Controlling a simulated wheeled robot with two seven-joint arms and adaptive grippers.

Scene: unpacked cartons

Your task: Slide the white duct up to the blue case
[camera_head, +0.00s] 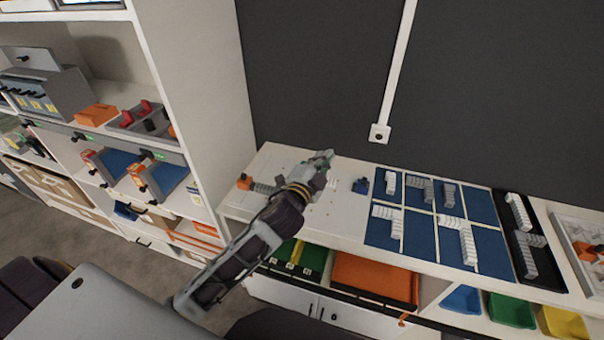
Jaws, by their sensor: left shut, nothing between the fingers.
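Several white and grey ribbed pieces lie on a blue panel (425,248) split by pale strips on the white worktop; one white ribbed piece (390,183) is at its back left corner. A small dark blue block (361,186) stands just left of the panel. I cannot tell for sure which of these is the white duct or the blue case. My left gripper (328,157) is shut and empty over the back of the worktop, left of the small blue block and apart from it. Its arm hides part of the worktop. My right gripper is out of view.
An orange block (245,182) with a grey ribbed piece sits left of my left arm. A black tray (508,237) with ribbed pieces lies right of the panel. A dark wall (320,80) stands behind, and a tall white shelf (190,100) at left.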

